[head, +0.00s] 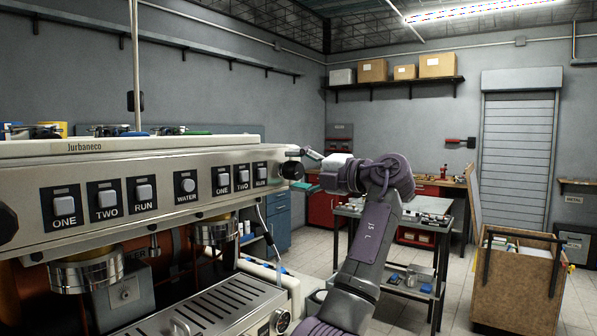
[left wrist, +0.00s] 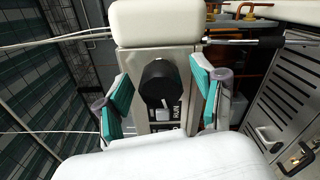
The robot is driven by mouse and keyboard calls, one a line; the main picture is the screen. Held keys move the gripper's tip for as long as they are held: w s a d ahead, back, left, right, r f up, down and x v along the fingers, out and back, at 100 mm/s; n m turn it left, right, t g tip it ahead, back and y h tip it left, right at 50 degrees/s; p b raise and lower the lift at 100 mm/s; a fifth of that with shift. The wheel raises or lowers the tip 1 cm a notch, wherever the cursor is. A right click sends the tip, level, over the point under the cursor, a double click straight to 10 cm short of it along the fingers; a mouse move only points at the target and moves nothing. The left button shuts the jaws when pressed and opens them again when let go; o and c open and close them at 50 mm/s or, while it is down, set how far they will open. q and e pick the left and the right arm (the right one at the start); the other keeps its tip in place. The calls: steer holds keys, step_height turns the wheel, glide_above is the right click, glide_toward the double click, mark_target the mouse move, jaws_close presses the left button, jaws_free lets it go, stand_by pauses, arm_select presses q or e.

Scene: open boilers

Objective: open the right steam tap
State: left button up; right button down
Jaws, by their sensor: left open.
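The right steam tap is a black round knob (head: 291,170) at the right end of the coffee machine's front panel (head: 160,190). In the left wrist view the knob (left wrist: 157,82) is in the middle, between the two teal-padded fingers. My left gripper (head: 312,170) is at the knob's right in the head view. It is open, its fingers (left wrist: 160,76) on either side of the knob with visible gaps. The arm hides part of the gripper. My right gripper is not in view.
Another black knob (head: 7,222) is at the panel's left end. Labelled buttons lie between the knobs. A drip tray (head: 215,305) is below. A grey cart (head: 425,222) and a wooden bin (head: 520,285) stand to the right, with floor between.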

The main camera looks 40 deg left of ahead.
arm_select(q)
steer(key=w+d, duration=0.1)
steer(key=d, duration=1.1)
steer(key=shift+w, duration=0.15)
